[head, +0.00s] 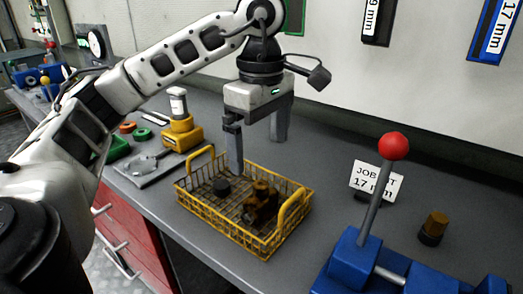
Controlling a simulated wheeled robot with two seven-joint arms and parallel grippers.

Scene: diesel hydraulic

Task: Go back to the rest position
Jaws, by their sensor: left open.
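My left arm comes in from the left, and its gripper (257,154) points down above the back edge of the yellow wire basket (217,225). Its two fingers are apart, with nothing seen between them. The near finger overlaps the basket's back rim in the picture; I cannot tell whether it touches. My right gripper is not in view.
A blue device with a red-knobbed lever (393,146) stands at the front right, near a job card (376,181) and a brass-topped fitting (433,228). Grey bench (335,150) is bare right of the gripper.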

